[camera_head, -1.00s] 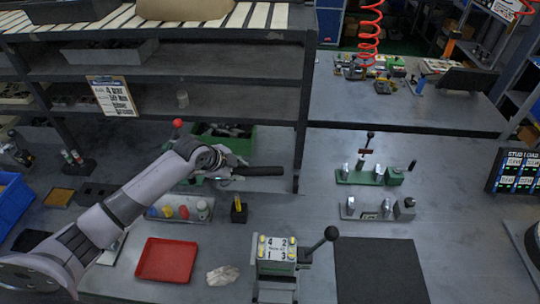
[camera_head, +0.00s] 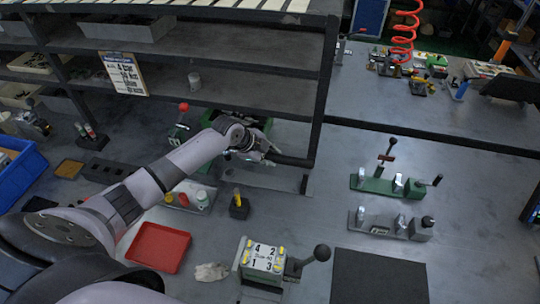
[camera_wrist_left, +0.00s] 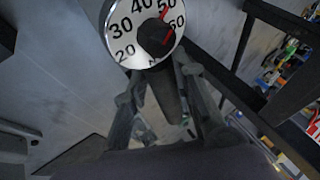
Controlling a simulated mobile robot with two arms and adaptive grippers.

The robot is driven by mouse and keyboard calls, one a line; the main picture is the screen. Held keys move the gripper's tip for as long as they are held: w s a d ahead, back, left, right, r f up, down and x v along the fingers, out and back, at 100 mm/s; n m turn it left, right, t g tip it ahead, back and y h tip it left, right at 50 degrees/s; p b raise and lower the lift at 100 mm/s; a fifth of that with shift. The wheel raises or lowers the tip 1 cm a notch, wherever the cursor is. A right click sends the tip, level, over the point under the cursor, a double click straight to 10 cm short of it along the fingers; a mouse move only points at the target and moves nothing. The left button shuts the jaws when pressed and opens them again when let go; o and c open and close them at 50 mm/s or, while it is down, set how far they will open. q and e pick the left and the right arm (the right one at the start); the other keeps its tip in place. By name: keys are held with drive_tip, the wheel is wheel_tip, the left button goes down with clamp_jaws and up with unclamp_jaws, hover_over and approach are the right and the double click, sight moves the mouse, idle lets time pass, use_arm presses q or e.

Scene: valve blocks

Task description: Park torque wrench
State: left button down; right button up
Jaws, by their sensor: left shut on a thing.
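My left gripper (camera_head: 262,149) is shut on the torque wrench, whose dark handle (camera_head: 294,161) points right, near the foot of the shelf's right post. In the left wrist view, the wrench's round white dial (camera_wrist_left: 143,30) has a red pointer, and its dark shaft (camera_wrist_left: 163,92) runs between my left gripper's fingers (camera_wrist_left: 165,105). The wrench is held up; its exact height above the bench is unclear. The valve block (camera_head: 263,257), with a plate numbered 1 to 4 and yellow caps, sits at the front beside a black ball-knob lever. My right gripper is not in view.
A dark shelf rack (camera_head: 240,67) stands behind my left arm. A green fixture (camera_head: 378,185) and a grey fixture (camera_head: 385,225) stand at right. A red tray (camera_head: 158,248), a small black holder with a yellow top (camera_head: 239,206) and a black mat (camera_head: 378,280) lie in front. Bench between mat and fixtures is clear.

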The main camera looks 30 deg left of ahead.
use_arm(q)
drive_tip(key=shift+f+b, duration=0.55)
drive_tip(key=shift+b, duration=0.05)
wheel_tip(320, 180, down, 2)
drive_tip(key=shift+f+b, duration=0.25)
drive_tip(key=shift+b, duration=0.7)
drive_tip(key=shift+f+b, duration=0.4)
drive_tip(key=shift+f, duration=0.15)
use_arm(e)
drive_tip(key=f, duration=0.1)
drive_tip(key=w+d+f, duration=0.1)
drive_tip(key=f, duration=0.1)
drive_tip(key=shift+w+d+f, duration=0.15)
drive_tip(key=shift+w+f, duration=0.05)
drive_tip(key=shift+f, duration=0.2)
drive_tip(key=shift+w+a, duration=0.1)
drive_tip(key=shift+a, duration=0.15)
